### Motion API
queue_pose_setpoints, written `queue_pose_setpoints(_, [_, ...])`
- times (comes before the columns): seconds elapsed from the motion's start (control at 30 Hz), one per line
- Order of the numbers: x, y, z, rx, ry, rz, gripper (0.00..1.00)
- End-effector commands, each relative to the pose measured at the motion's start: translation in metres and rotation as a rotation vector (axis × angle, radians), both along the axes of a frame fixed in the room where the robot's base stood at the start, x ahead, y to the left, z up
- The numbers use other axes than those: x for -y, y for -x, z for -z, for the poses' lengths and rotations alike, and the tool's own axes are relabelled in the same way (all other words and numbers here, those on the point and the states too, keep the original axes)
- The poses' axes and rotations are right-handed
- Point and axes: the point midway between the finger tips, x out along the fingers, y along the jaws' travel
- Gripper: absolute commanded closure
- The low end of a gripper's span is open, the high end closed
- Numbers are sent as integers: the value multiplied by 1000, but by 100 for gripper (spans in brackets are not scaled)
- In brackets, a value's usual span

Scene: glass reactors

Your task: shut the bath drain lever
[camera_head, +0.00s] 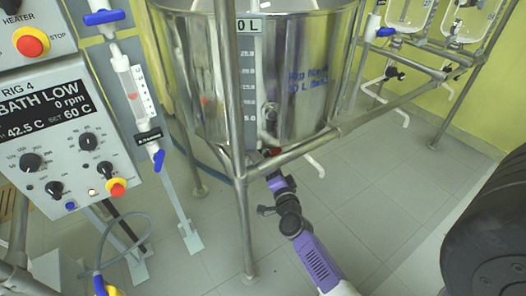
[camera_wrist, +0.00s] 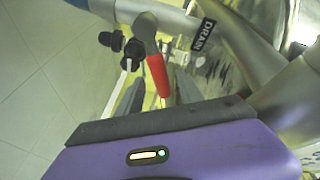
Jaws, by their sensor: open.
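The bath drain lever (camera_wrist: 157,74) has a red handle and shows in the wrist view, just ahead of my gripper (camera_wrist: 160,82). The two dark fingers are apart, one on each side of the red handle, and I cannot tell whether either touches it. A black label reading DRAIN (camera_wrist: 206,34) is on the pipe beside the lever. In the head view a small red bit of the lever (camera_head: 275,151) shows under the steel bath (camera_head: 300,70), at the end of my purple gripper (camera_head: 274,172). The fingertips are mostly hidden there behind the frame rail.
A steel frame rail (camera_head: 300,144) and a post (camera_head: 240,215) stand close around my gripper. The control panel (camera_head: 60,135) is at the left, with a blue-levered valve (camera_head: 158,158) beside it. The grey tiled floor (camera_head: 370,195) is open at the right.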

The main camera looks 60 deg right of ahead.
Motion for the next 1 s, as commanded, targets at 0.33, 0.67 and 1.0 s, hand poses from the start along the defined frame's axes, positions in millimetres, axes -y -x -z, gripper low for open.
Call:
queue_pose_setpoints(0.33, [41, -32, 1, 2, -1, 2, 56])
queue_pose_setpoints(0.67, [52, -41, 0, 0, 0, 0, 56])
queue_pose_setpoints(1.0, [52, -41, 0, -1, 1, 0, 93])
